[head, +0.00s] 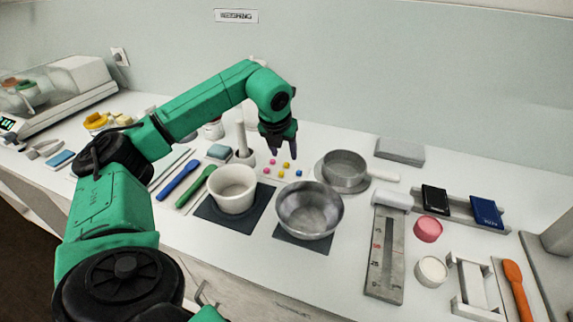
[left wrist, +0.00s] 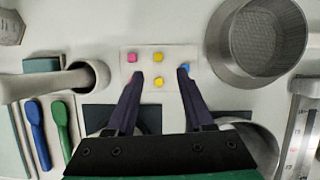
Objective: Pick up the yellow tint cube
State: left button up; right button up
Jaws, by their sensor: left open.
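Two small yellow cubes lie on a pale card (left wrist: 148,97) with pink and blue cubes. In the left wrist view one yellow cube (left wrist: 158,58) is beyond the fingertips and the other yellow cube (left wrist: 159,82) lies between the fingers as seen from above. Both also show in the head view, the farther one (head: 286,165) and the nearer one (head: 281,173). My left gripper (head: 284,153) points down over the cubes, open and empty; its fingers (left wrist: 160,73) straddle the cubes in the picture. Its exact height above them is hard to tell. My right gripper is not in view.
A pink cube (left wrist: 132,58) and a blue cube (left wrist: 185,68) lie close beside the yellow ones. A mortar with pestle (left wrist: 84,78) stands left, a sieve (left wrist: 262,42) right. A white cup (head: 233,190) and metal bowl (head: 309,212) stand in front.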

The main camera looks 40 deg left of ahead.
aim_at(287, 166)
pick_arm(q)
jog(key=p+x, duration=0.2)
jog(key=x, duration=0.3)
jog(key=shift+w+a+f, duration=0.1)
jog(key=shift+w+a, duration=0.05)
jog(key=shift+w, duration=0.05)
jog(key=shift+w+a+f, duration=0.1)
jog(key=shift+w+f, duration=0.05)
jog(key=shift+f, duration=0.25)
jog(key=shift+r, duration=0.1)
grip_shut()
